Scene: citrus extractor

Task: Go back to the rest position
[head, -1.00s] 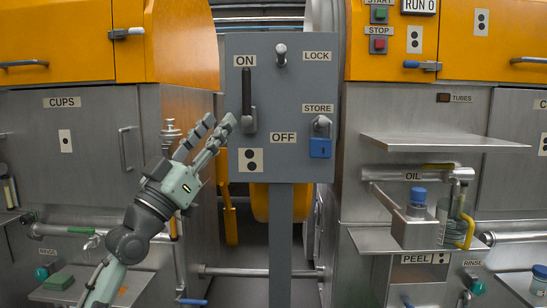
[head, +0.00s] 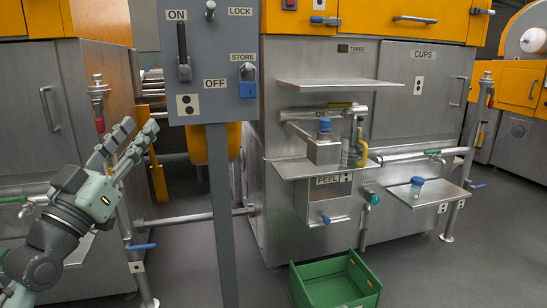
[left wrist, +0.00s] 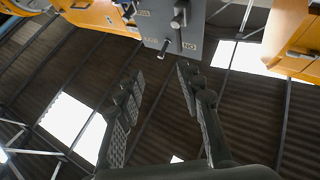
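My left gripper (head: 132,139) is at the left of the head view, left of the grey switch panel's post. Its fingers are spread and point up and to the right, with nothing between them. In the left wrist view its two fingers (left wrist: 158,105) stand apart against the roof. The switch panel (head: 214,100) has a black handle (head: 183,52) standing up at ON. A blue padlock (head: 248,81) hangs at STORE. The panel also shows at the top of the left wrist view (left wrist: 165,18). My right gripper is not in view.
A green crate (head: 335,285) stands on the floor at the lower middle. Steel shelves (head: 340,86) jut from the machine. A horizontal pipe (head: 190,219) runs behind the post. Floor is open at the lower right.

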